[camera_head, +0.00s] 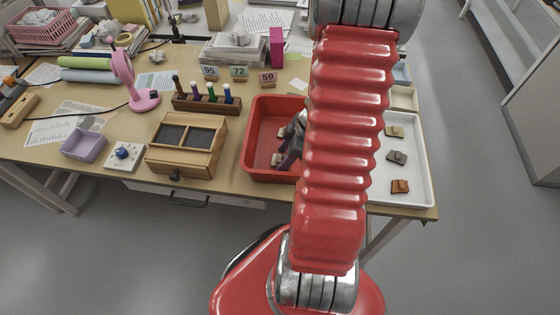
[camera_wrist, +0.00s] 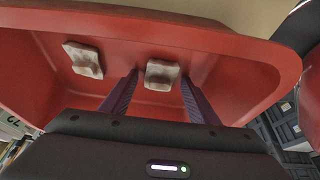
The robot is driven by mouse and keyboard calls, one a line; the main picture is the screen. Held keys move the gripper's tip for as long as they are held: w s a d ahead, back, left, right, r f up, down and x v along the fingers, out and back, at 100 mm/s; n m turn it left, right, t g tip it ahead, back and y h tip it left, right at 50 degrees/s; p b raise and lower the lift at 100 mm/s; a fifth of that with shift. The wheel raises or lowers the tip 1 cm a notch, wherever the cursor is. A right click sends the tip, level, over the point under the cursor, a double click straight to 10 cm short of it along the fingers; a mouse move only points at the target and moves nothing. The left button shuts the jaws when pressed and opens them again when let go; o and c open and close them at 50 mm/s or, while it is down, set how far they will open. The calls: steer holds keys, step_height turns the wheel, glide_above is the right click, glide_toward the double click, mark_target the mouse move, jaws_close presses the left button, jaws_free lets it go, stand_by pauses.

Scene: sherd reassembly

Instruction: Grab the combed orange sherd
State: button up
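An orange sherd (camera_head: 400,186) lies at the near end of the white tray on the right of the table; its combing is too small to make out. A grey sherd (camera_head: 397,157) and an olive sherd (camera_head: 395,131) lie behind it in the same tray. My gripper (camera_wrist: 158,86) is inside the red bin (camera_head: 252,143), left of that tray and apart from the orange sherd. Its two fingers are open. A pale sherd (camera_wrist: 161,75) shows between or just beyond the fingertips; I cannot tell if they touch it. My arm partly hides the gripper in the head view.
A second pale sherd (camera_wrist: 84,59) lies in the red bin. The white tray (camera_head: 419,185) has bare floor around its sherds. Left of the bin stand a wooden box (camera_head: 187,159), a rack of pens (camera_head: 205,105) and a pink lamp (camera_head: 143,99).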

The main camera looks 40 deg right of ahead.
steer(key=c, duration=1)
step_height(320, 180, up, 10)
stand_by(0.5)
stand_by(0.5)
